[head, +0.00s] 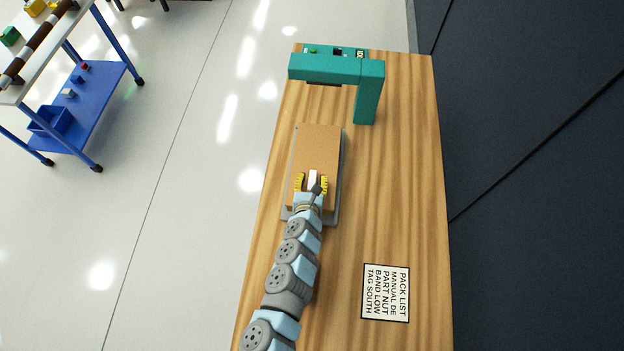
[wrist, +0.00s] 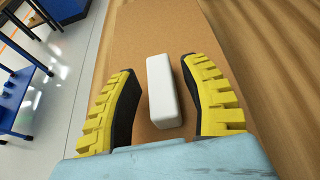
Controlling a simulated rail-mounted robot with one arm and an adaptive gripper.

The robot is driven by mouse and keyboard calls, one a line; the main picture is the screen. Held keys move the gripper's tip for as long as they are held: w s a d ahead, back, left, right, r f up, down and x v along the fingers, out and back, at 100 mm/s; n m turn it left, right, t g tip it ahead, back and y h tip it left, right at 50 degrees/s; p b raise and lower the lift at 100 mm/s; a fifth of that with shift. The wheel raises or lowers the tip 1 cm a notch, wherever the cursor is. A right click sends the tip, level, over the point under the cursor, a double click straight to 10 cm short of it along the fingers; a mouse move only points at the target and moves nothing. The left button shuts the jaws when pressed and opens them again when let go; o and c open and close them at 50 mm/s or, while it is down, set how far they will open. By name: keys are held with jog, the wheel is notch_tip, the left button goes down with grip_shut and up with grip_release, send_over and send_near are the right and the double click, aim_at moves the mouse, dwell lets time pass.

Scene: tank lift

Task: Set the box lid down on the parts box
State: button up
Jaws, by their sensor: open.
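The box lid (head: 320,147) is a flat brown rectangular panel on the wooden bench, with a white block-shaped handle (wrist: 163,92) on top. It also fills the middle of the wrist view (wrist: 160,25). A grey piece (head: 331,218), perhaps the parts box or its holder, shows along the lid's edges and near end. The lid looks level over it, but I cannot tell how it is seated. My gripper (head: 312,183) is over the lid's near half. Its yellow-and-black fingers are open on both sides of the handle, with visible gaps in the wrist view (wrist: 160,66).
A teal arch-shaped device (head: 369,92) stands on the bench (head: 400,190) beyond the lid. A printed pack list (head: 386,292) lies at the near right. A blue-and-white cart (head: 90,95) stands on the floor at left. A dark wall (head: 540,170) is at right.

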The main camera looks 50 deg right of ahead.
jog(key=v, duration=1.2)
dwell(0.3)
dwell(0.5)
